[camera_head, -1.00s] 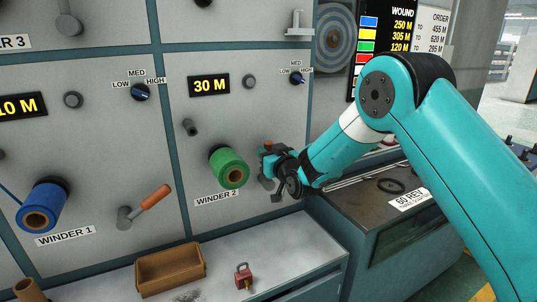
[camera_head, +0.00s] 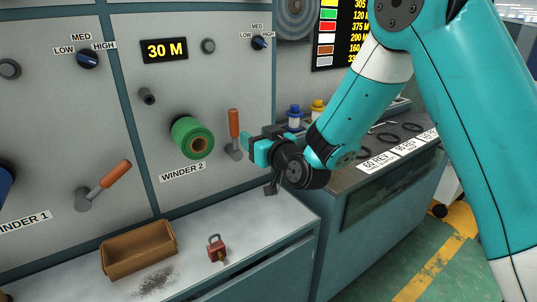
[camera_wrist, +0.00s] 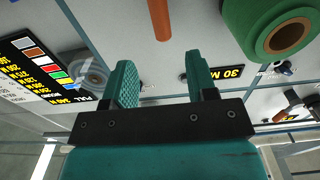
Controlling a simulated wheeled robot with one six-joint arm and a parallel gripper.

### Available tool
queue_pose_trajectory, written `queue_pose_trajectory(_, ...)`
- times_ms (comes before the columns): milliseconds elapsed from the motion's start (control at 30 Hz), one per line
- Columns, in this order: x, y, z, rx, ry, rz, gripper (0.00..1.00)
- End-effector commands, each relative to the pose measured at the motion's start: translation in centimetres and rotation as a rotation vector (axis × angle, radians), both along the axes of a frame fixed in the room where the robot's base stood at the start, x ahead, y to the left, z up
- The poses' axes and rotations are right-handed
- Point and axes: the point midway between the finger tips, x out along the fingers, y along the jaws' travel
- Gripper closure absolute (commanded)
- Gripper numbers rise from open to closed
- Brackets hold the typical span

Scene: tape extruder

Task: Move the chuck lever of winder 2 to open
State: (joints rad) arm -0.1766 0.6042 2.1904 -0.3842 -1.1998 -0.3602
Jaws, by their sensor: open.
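The chuck lever of winder 2 has an orange handle (camera_head: 234,123) on a grey pivot, right of the green tape roll (camera_head: 192,138). The handle stands nearly upright. My gripper (camera_head: 250,147) is open and empty, just right of the lever and at the height of its lower part. In the wrist view the orange handle (camera_wrist: 160,18) shows beyond the tips of my open fingers (camera_wrist: 160,62), in line with the gap between them. It is not between the pads. The green roll (camera_wrist: 262,25) is at the upper right there.
Winder 1's lever (camera_head: 103,186) leans to the right. A shelf below the panel holds a brown tray (camera_head: 138,250) and a red padlock (camera_head: 216,248). A dark-topped bench (camera_head: 365,155) with rings and labels stands at right, below my arm.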

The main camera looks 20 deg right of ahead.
Motion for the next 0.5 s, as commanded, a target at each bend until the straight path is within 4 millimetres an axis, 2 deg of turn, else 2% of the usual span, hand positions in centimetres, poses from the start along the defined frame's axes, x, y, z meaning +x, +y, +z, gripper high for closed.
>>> queue_pose_trajectory(33,-1.1,-0.5,-0.7,0.002,-0.002,-0.002,0.48)
queue_pose_trajectory(200,-3.7,-1.3,-0.5,0.001,-0.002,-0.001,0.48)
queue_pose_trajectory(500,-5.1,-1.7,-0.1,-0.001,0.001,0.001,0.48)
